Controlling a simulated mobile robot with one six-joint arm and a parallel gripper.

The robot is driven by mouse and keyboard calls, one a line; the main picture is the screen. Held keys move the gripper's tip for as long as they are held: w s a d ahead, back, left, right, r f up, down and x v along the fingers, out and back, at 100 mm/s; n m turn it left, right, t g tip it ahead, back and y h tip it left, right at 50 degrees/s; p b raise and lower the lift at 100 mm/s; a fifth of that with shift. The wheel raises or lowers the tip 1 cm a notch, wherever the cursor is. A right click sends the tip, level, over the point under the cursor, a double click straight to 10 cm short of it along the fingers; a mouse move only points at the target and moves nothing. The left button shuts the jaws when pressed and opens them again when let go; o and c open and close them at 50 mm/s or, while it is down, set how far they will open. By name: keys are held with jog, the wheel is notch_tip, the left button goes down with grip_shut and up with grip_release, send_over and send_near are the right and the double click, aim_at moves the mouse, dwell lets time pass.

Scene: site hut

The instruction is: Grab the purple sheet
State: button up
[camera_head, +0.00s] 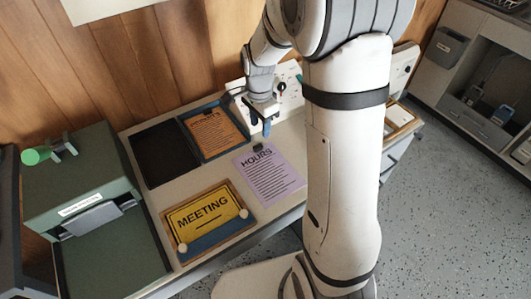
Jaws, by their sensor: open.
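The purple sheet (268,178) lies flat on the counter in the middle of the view, with the heading "HOURS" and lines of text. A small dark clip or tab (258,147) shows at its top edge. My gripper (267,130) points down just beyond the sheet's far edge, with its blue fingers open and nothing seen between them. Whether the fingertips touch anything cannot be told. My arm stands to the right of the sheet and covers part of the counter there.
A blue-framed orange sheet (214,132) lies to the left of my gripper, beside a dark panel (161,154). A yellow "MEETING" sign (207,217) lies in front, near the counter's edge. A green machine (83,190) stands at left. A white panel (290,93) is behind my gripper.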

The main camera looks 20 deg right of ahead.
aim_at(258, 145)
jog(key=shift+w+f+m, duration=0.15)
jog(key=shift+w+f, duration=0.05)
jog(key=shift+f, duration=0.3)
jog(key=shift+w+f+m, duration=0.15)
jog(key=shift+f, duration=0.3)
jog(key=f, duration=0.7)
jog(key=shift+w+a, duration=0.2)
jog(key=shift+a, duration=0.05)
grip_shut()
